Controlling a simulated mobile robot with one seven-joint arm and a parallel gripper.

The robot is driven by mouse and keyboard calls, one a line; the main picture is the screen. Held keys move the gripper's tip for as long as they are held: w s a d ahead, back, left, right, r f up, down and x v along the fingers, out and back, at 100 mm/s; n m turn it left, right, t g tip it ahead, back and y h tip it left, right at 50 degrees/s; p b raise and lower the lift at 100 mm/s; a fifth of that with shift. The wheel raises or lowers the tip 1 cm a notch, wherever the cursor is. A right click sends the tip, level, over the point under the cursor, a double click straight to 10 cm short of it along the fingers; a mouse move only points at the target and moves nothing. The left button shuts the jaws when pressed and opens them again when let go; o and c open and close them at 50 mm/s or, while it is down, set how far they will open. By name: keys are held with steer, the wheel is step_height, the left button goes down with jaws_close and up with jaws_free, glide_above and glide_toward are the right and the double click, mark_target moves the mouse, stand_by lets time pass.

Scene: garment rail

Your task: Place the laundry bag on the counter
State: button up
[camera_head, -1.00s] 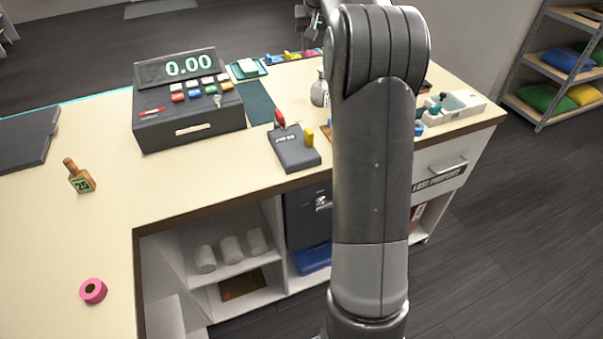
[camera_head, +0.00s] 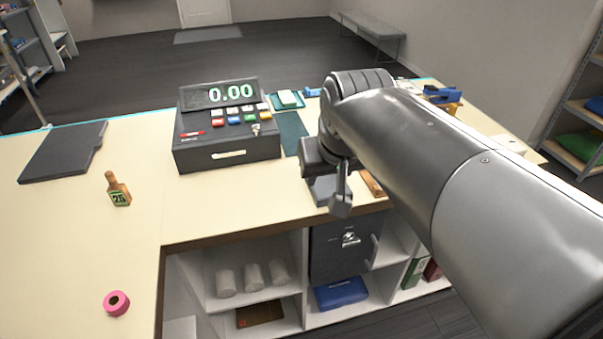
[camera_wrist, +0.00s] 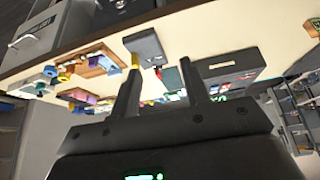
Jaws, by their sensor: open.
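The counter (camera_head: 60,220) is a pale L-shaped top. Its surface also shows tilted in the wrist view (camera_wrist: 190,28). I cannot make out a thing that is surely the laundry bag. A green bag (camera_head: 580,146) and a blue bag (camera_head: 595,105) lie on the shelf at the far right, and I cannot tell if either is it. My gripper shows in the wrist view (camera_wrist: 158,75) with its two fingers apart and nothing between them. In the head view my arm's end (camera_head: 341,198) hangs near the counter's front edge, covering part of a dark card device.
Open shelves with white rolls (camera_head: 252,277) are below. The left counter has bare room.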

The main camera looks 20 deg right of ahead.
steer(key=s+a+f, duration=0.1)
steer(key=s+f, duration=0.4)
steer(key=s, duration=0.2)
steer(key=shift+s+a+f+n, duration=0.25)
steer(key=shift+s+a+n, duration=0.05)
steer(key=shift+a, duration=0.1)
